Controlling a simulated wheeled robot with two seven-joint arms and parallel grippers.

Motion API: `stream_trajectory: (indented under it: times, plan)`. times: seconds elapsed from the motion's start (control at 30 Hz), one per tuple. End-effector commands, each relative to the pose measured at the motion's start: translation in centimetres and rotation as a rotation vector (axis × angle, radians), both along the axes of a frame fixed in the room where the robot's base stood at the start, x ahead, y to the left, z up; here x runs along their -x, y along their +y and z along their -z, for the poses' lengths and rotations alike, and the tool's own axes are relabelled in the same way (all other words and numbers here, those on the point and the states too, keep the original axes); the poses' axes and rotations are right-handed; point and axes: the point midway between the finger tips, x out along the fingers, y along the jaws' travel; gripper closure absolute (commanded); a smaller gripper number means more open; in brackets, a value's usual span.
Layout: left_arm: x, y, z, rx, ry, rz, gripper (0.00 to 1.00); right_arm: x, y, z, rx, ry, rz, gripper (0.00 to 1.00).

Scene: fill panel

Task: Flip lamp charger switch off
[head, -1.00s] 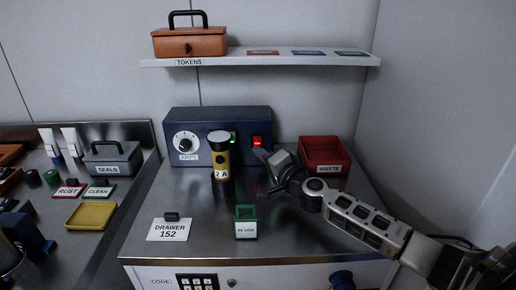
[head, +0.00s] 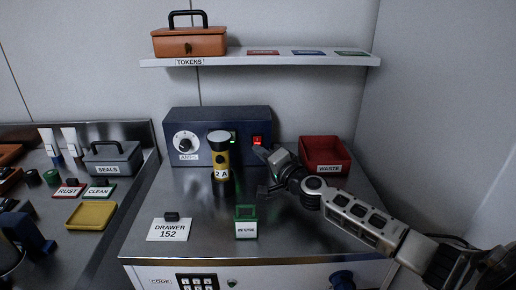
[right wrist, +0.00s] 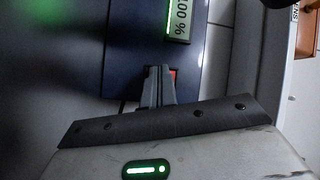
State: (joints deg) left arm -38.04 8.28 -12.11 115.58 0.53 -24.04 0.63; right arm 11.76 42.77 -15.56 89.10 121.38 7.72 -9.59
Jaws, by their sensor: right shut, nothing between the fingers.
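The dark blue charger box (head: 217,122) stands at the back of the metal bench, with an AMPS dial (head: 185,142) on its left. Its red-lit switch (head: 257,141) is on the right of its front. A yellow and black lamp (head: 220,158) marked 2 A stands upright before the box. My right gripper (head: 262,153) is shut and empty, its tips just below the switch. In the right wrist view the closed fingers (right wrist: 157,85) are right at the red switch (right wrist: 173,76) and partly hide it; I cannot tell whether they touch. My left gripper is not in view.
A red WASTE bin (head: 325,153) stands right of the box, close to my right wrist. A green-framed sign (head: 246,222) and a DRAWER 152 card (head: 171,230) are in front. A shelf (head: 275,62) with an orange TOKENS box (head: 190,43) hangs above.

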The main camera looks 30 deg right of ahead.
Motion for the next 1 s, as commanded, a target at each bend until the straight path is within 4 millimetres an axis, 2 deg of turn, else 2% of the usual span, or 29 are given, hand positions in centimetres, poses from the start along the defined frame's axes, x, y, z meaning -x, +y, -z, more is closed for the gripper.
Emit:
stream_trajectory:
  times: [1.0]
  plan:
    - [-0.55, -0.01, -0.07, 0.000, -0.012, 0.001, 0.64, -0.61, -0.35, 0.12, 0.000, -0.001, 0.000, 1.00]
